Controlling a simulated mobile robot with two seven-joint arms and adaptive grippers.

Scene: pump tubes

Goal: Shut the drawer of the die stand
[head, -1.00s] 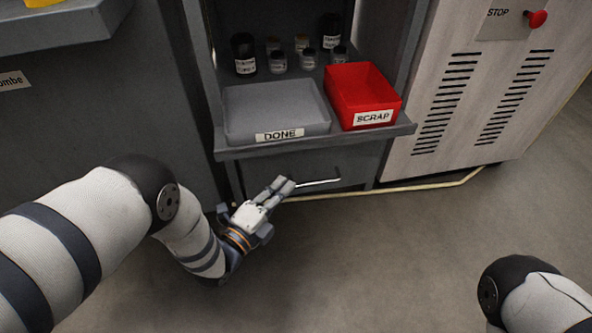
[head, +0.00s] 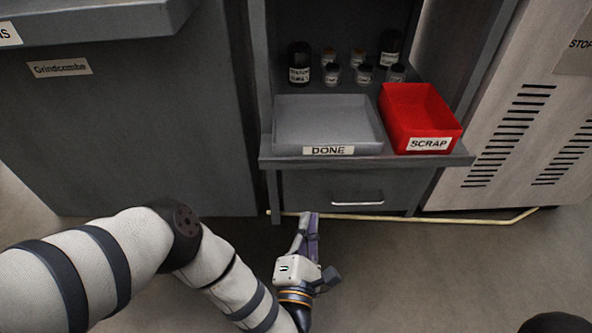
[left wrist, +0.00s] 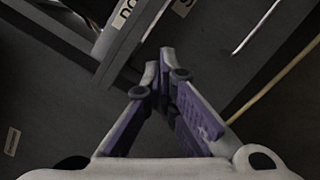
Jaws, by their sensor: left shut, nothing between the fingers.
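The die stand (head: 272,60) is a dark grey cabinet with open shelves and a drawer (head: 315,188) under its lower shelf. The drawer front looks about flush with the stand, though the shelf above partly hides its top; I see no open gap. Its pale bar handle (head: 357,203) is right of the middle and also shows as a bright line in the left wrist view (left wrist: 255,28). My left gripper (head: 308,217) is shut and empty, in front of the drawer, below and left of the handle and apart from it. My right gripper is out of view.
A grey tray marked DONE (head: 330,150) and a red bin marked SCRAP (head: 432,143) stand on the projecting shelf, with several small jars behind. A yellow floor line (head: 460,219) runs past the stand. A pale vented machine (head: 530,110) stands at right. The floor in front is clear.

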